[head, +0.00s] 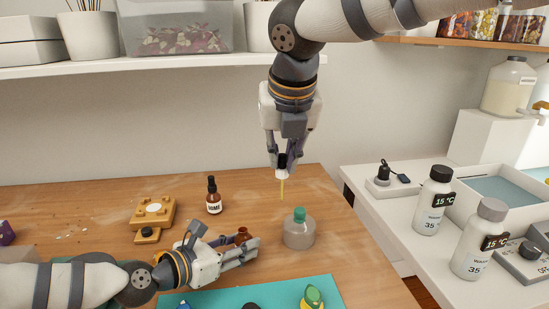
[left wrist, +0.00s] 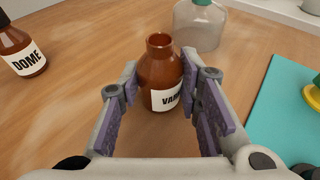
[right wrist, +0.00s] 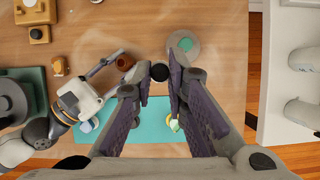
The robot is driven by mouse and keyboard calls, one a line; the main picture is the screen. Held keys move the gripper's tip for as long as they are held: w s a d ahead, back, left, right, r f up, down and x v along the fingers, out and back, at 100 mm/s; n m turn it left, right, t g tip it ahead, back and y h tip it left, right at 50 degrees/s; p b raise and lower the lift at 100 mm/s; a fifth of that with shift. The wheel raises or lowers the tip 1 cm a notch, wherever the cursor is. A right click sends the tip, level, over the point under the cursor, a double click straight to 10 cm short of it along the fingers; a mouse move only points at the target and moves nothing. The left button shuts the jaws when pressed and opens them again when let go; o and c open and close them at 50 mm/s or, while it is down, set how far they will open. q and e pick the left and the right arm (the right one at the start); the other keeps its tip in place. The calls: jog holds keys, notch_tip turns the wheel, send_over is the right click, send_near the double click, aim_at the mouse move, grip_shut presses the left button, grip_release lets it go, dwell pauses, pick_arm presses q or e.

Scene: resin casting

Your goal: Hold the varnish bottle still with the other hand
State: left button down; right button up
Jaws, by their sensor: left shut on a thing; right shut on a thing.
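The varnish bottle (head: 242,235) is brown and upright on the wooden table, with its neck open and no cap on. The left wrist view shows the bottle (left wrist: 160,72) and part of its white label between my fingers. My left gripper (head: 250,248) is shut on it, low over the table. My right gripper (head: 283,160) is shut on a brush-like piece (head: 282,186) with a thin yellow lower end, high above the table and right of the bottle. In the right wrist view only its dark round top (right wrist: 160,72) shows between the fingertips.
A clear jar with a green cap (head: 299,231) stands right of the varnish bottle. The DOME bottle (head: 213,197) and a yellow-brown device (head: 153,218) are behind. A teal mat (head: 210,297) lies in front. A white side bench (head: 375,204) is at right.

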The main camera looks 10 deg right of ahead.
pick_arm(q)
jog(key=c, duration=1.1)
grip_release()
